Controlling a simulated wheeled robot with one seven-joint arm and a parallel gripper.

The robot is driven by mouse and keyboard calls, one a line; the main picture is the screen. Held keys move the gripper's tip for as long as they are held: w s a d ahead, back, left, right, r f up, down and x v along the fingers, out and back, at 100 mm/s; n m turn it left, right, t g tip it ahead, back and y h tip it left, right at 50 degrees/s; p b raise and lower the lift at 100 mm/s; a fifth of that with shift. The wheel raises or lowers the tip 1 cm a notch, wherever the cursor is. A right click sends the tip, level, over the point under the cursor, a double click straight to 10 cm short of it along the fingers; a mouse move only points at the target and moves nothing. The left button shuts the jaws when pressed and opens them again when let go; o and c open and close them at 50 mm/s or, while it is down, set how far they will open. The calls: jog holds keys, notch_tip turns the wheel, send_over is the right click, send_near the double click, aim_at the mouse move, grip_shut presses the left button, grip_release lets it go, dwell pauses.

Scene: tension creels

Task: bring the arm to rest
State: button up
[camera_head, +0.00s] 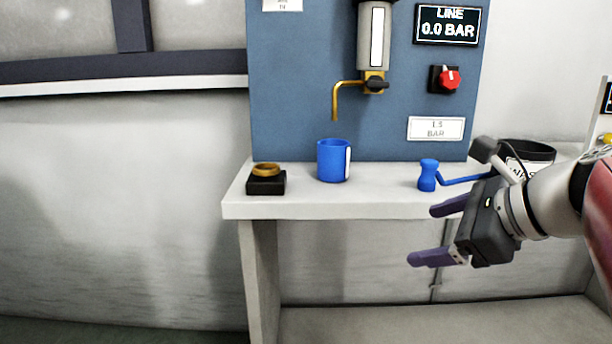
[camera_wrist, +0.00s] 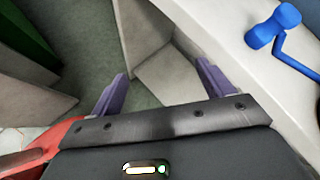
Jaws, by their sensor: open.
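My gripper (camera_head: 428,235) is open and empty, held out in front of the bench at the right of the head view. Its two purple fingers point left and stand well apart. In the wrist view my gripper (camera_wrist: 160,88) shows the same spread fingers, with the floor and the bench's side between and beyond them. The gripper touches nothing that I can see.
The white bench (camera_head: 380,204) carries a black block with a brass ring (camera_head: 266,170), a blue cup (camera_head: 332,162), a blue-handled tool (camera_head: 428,176) and a dark container (camera_head: 528,152). A brass spout (camera_head: 336,100) hangs above the cup. The display (camera_head: 448,24) reads 0.0 BAR.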

jog(key=s+a+f+n+g+h, duration=0.1)
jog(key=s+f+n+h, duration=0.2)
jog(key=f+n, duration=0.6)
jog(key=s+a+f+n+g+h+p, duration=0.1)
jog(key=s+a+f+n+h, duration=0.1)
jog(key=s+f+n, duration=0.6)
jog(key=f+n+h, duration=0.1)
jog(key=n, duration=0.5)
jog(key=shift+s+f+g+h+p, duration=0.15)
jog(key=shift+s+g+h+p, duration=0.15)
jog(key=shift+g+h, duration=0.1)
jog(key=shift+a, duration=0.1)
